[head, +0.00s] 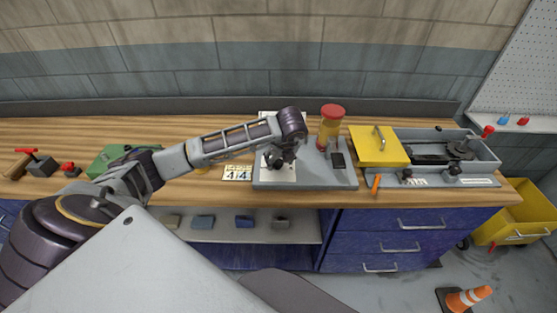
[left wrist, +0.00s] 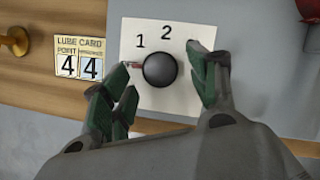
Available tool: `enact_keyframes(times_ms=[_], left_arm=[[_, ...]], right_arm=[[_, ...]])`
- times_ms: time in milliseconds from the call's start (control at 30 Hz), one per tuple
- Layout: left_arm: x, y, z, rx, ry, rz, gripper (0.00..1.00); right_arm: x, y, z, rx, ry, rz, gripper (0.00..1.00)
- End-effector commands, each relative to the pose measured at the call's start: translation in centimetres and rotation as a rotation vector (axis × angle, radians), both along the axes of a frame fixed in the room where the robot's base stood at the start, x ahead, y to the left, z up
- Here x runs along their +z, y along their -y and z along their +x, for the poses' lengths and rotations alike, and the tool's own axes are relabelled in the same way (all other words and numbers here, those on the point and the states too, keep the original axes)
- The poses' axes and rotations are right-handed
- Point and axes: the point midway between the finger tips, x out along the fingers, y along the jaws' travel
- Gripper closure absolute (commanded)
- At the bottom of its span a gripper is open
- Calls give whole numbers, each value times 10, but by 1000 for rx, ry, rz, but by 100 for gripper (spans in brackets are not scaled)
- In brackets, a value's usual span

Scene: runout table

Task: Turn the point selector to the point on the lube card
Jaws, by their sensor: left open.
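The point selector is a round black knob (left wrist: 160,70) on a white dial plate (left wrist: 150,30) in the left wrist view. A small red mark shows at the knob's left, beside a finger. The lube card (left wrist: 80,57) left of the plate reads point 4 and a second 4; it also shows in the head view (head: 237,173). My left gripper (left wrist: 165,85) is open, its green-padded fingers on either side of the knob. Contact with the knob is unclear. My right gripper is not in view.
The dial plate sits on a grey base (head: 330,178) with a red-capped yellow cylinder (head: 329,128). Right of it are a yellow cover (head: 379,146) and a grey tray (head: 480,166) with mechanism. A green box (head: 110,157) stands at left.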

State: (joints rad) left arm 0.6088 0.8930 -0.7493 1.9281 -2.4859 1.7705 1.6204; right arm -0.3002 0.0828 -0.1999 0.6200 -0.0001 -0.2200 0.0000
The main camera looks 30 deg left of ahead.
Motion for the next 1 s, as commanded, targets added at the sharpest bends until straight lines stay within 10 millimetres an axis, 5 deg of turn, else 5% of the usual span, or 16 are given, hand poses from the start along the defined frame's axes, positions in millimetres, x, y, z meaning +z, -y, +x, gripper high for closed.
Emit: enact_keyframes(times_ms=[533,900,1000], left_arm=[[-15,-5,3,0,1,-1,40],[-14,-5,3,0,0,0,86],[-14,-5,3,-1,0,0,86]], right_arm=[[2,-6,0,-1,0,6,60],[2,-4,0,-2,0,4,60],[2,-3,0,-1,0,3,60]])
